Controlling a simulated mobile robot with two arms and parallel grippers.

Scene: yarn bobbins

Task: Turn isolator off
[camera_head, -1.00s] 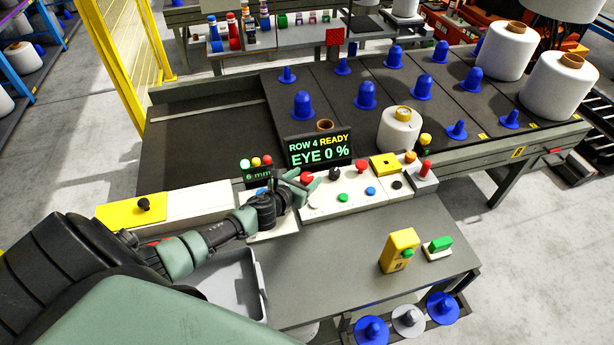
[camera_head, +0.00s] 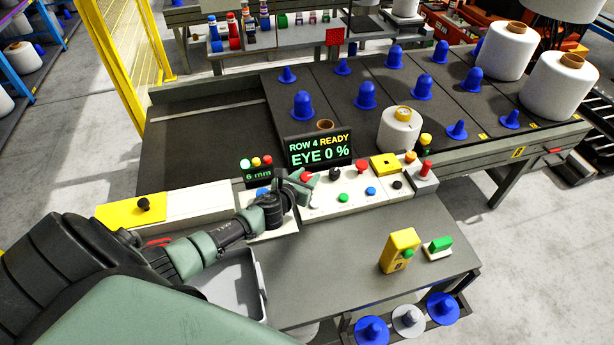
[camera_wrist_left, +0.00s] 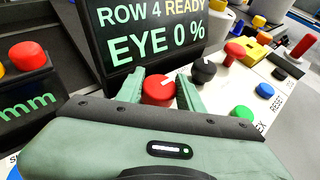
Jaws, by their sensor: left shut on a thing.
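A red rotary knob (camera_wrist_left: 158,90) with a white mark on top sits on the white control panel below the display. No label on it can be read, so I cannot tell for certain that it is the isolator. It also shows in the head view (camera_head: 306,177). My left gripper (camera_wrist_left: 160,88) has its green fingers on either side of this knob and is shut on it. In the head view the left gripper (camera_head: 299,184) reaches in from the left, and its fingers partly cover the knob. My right gripper is not in view.
The display (camera_head: 319,151) reads "ROW 4 READY EYE 0 %" just behind the knob. A black knob (camera_wrist_left: 204,70) stands close on the right, with several coloured buttons beyond. A yellow box (camera_head: 400,250) stands on the grey table. The table's middle is clear.

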